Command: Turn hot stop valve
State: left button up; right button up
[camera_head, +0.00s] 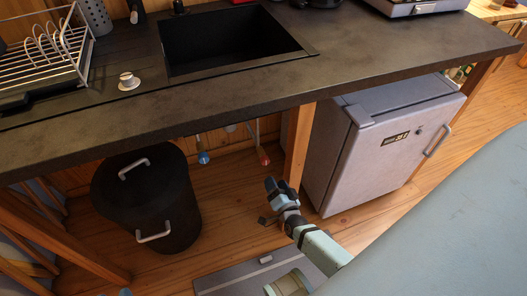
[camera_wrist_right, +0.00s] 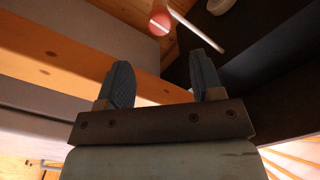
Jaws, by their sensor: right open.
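The hot stop valve, with a red round end (camera_head: 263,156), hangs on a pale pipe below the counter, left of the wooden leg. The red end also shows beyond my fingers at the top of the right wrist view (camera_wrist_right: 160,22). A similar valve with a blue end (camera_head: 203,157) hangs to its left. My right gripper (camera_head: 268,202) is below the red end in the head view, apart from it. In the right wrist view, my right gripper (camera_wrist_right: 161,80) has its two dark fingers spread with nothing between them. My left gripper is not seen.
A dark counter (camera_head: 400,62) with a black sink (camera_head: 228,45) lies above the valves. A wooden leg (camera_head: 298,145) and a grey fridge (camera_head: 385,140) stand to the right. A black lidded bin (camera_head: 148,200) stands to the left. Wooden floor shows between bin and leg.

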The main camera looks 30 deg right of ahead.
aim_at(266, 163)
jog(key=b+x, duration=0.2)
jog(key=x, duration=0.7)
jog(key=shift+w+f, duration=0.1)
jog(key=shift+w, duration=0.25)
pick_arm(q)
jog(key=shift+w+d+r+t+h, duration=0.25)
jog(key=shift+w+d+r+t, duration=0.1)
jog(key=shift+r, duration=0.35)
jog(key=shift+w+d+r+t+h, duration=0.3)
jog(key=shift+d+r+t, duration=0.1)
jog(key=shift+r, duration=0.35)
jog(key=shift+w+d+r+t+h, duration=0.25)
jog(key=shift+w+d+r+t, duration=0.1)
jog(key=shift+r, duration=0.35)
pick_arm(e)
jog(key=shift+w+d, duration=0.1)
jog(key=shift+w, duration=0.35)
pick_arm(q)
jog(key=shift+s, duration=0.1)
pick_arm(e)
jog(key=c, duration=0.9)
